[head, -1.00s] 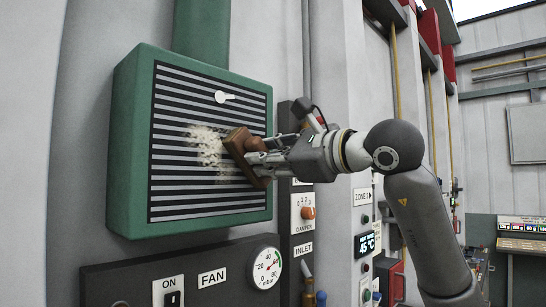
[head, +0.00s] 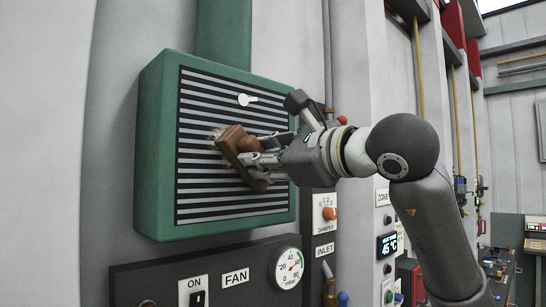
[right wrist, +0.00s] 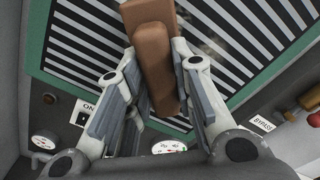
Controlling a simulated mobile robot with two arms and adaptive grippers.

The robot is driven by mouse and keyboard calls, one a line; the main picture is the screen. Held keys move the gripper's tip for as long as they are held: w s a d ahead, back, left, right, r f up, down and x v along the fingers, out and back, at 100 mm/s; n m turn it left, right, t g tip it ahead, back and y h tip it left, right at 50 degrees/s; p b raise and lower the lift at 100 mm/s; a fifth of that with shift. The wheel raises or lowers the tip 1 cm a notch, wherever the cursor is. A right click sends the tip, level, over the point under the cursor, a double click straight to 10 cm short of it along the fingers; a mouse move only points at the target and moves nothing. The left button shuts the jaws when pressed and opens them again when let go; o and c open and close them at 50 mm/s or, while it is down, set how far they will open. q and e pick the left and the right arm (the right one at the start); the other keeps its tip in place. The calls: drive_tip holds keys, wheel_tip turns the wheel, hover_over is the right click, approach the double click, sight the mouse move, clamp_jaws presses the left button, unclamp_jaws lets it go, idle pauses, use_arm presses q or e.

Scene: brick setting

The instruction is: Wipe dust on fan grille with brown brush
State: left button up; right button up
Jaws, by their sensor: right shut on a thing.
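The fan grille (head: 235,207) is a dark panel with pale horizontal slats in a green housing on the wall. My right gripper (head: 262,160) is shut on the brown brush (head: 236,146), which is tilted at the middle of the grille. In the right wrist view the brush (right wrist: 152,45) stands between the gripper's fingers (right wrist: 160,95), with the slats behind it. A small pale patch of dust (head: 215,134) shows at the brush's upper left edge. The brush hides part of the grille, and I cannot tell what dust lies behind it. My left gripper is not in view.
Below are a FAN panel with a switch (head: 198,299) and a round gauge (head: 288,268). An orange damper knob (head: 329,213) is to the right, under my right arm.

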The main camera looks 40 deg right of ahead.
sight(236, 144)
drive_tip(key=shift+s+a, duration=0.15)
drive_tip(key=shift+a, duration=0.75)
drive_tip(key=shift+s+a+r+p, duration=0.1)
drive_tip(key=shift+a+r+p, duration=0.3)
drive_tip(key=shift+a, duration=0.45)
drive_tip(key=shift+s+a+r+p, duration=0.1)
drive_tip(key=shift+a+r+p, duration=0.25)
drive_tip(key=shift+a, duration=0.45)
drive_tip(key=shift+s+a+r+p, duration=0.1)
drive_tip(key=shift+a+r+p, duration=0.25)
drive_tip(key=shift+a, duration=0.5)
drive_tip(key=shift+w+d+f, duration=0.1)
drive_tip(key=shift+d+f, duration=0.05)
drive_tip(key=shift+d, duration=0.55)
drive_tip(key=shift+w+d+b, duration=0.15)
drive_tip(key=shift+d+b, duration=0.1)
drive_tip(key=shift+d, duration=0.65)
drive_tip(key=shift+w+d+b, duration=0.1)
drive_tip(key=shift+d+b, duration=0.1)
drive_tip(key=shift+d, duration=0.65)
drive_tip(key=shift+w+d, duration=0.15)
drive_tip(key=shift+d, duration=0.95)
drive_tip(key=shift+w+d, duration=0.15)
drive_tip(key=shift+d, duration=0.9)
drive_tip(key=d, duration=0.5)
drive_tip(key=shift+w+d, duration=0.1)
drive_tip(key=shift+w, duration=0.25)
